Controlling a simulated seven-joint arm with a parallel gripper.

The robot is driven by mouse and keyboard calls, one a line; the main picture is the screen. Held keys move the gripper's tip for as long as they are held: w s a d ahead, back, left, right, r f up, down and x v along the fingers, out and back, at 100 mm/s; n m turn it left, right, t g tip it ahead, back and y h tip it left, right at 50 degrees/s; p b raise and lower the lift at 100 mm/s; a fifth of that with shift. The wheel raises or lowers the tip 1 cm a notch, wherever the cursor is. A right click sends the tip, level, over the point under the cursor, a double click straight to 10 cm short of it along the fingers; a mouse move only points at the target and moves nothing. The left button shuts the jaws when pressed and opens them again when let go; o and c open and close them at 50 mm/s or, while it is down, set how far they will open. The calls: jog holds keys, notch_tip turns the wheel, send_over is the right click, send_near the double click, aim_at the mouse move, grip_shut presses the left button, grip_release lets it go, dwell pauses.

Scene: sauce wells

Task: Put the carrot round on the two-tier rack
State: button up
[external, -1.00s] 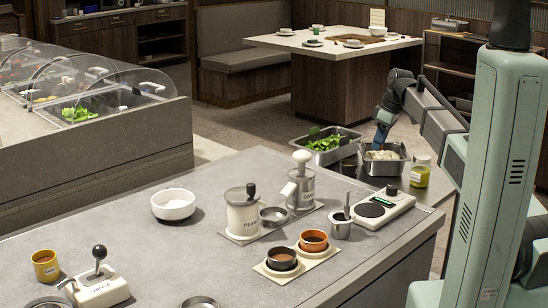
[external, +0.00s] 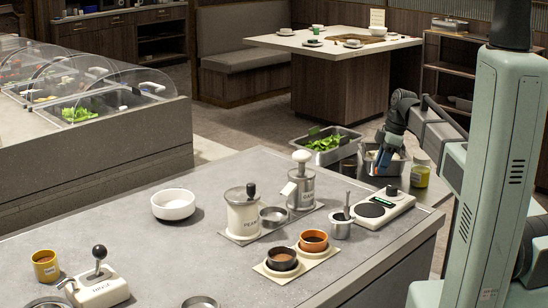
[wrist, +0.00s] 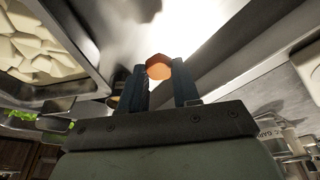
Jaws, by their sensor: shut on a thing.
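The carrot round (wrist: 158,66) is a small orange piece between the fingertips of my gripper (wrist: 159,84) in the wrist view. My gripper is shut on it. In the external view, my gripper (external: 380,161) is low at the metal bin of pale pieces on the right, partly covering it. The carrot round cannot be made out there. I cannot clearly identify the two-tier rack in either view.
The bin of pale pieces (wrist: 80,84) is close at left in the wrist view. A bin of greens (external: 350,153) stands beside it in the external view.

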jog(key=shift+f, duration=2.55)
jog(key=shift+f, duration=0.1)
jog(key=o, duration=1)
jog(key=v, duration=1.2)
